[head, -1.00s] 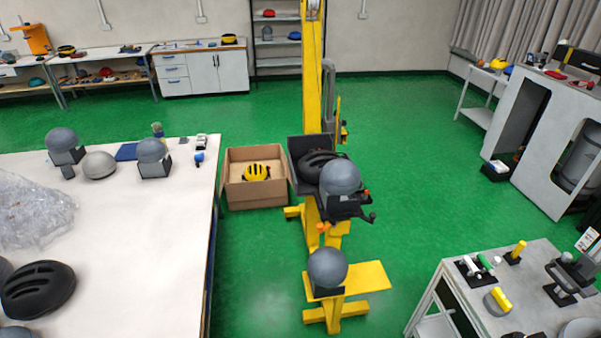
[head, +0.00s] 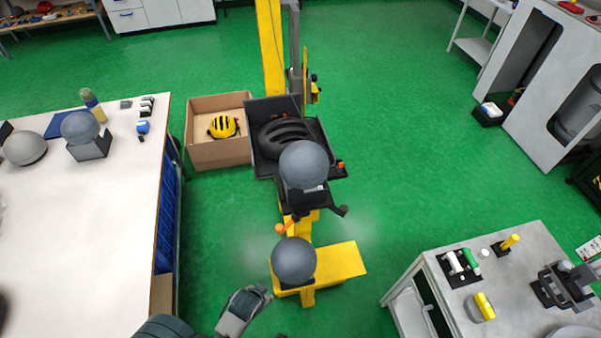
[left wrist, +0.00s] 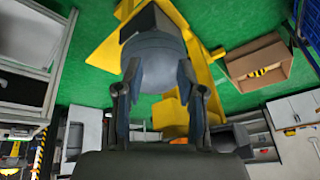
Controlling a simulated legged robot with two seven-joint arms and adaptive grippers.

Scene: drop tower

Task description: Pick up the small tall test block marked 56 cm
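Several grey rounded headforms on dark bases are in the head view; I cannot read a 56 cm mark on any. One headform (head: 293,260) sits on the low yellow foot of the tower. Another headform (head: 303,164) is on the black carriage above it, and one more headform (head: 80,128) stands on the white table. My left gripper (head: 246,300) is at the bottom, below and left of the headform on the yellow foot. In the left wrist view my left gripper (left wrist: 158,85) is open, with a grey headform (left wrist: 155,58) ahead, between the fingertips in the picture. My right gripper is out of view.
The white table (head: 80,235) fills the left. A cardboard box (head: 218,157) with a yellow helmet (head: 223,126) stands beside the yellow tower (head: 271,55). A tool cart (head: 440,290) is at the lower right. Green floor (head: 400,150) is clear right of the tower.

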